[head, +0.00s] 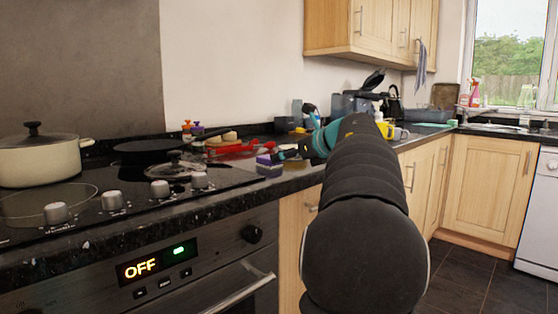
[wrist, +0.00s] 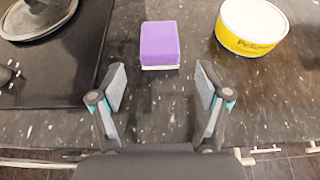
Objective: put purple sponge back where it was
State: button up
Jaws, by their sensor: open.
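The purple sponge (wrist: 160,40) lies on the dark speckled granite counter with a pale layer along its lower edge. It is just ahead of my gripper (wrist: 161,84), roughly centred between the two fingers and apart from them. My gripper is open and empty over the front part of the counter. In the head view the sponge (head: 267,161) sits just right of the hob, with my gripper (head: 289,154) close to its right side.
A yellow and white tub (wrist: 249,30) stands right of the sponge. The black hob (wrist: 62,70) with a glass lid (wrist: 38,14) is at left. In the head view a black pan (head: 160,148) and a red item (head: 238,149) lie behind. Bare counter surrounds the sponge.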

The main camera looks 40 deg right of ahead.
jog(key=v, duration=0.8)
dwell(5.3)
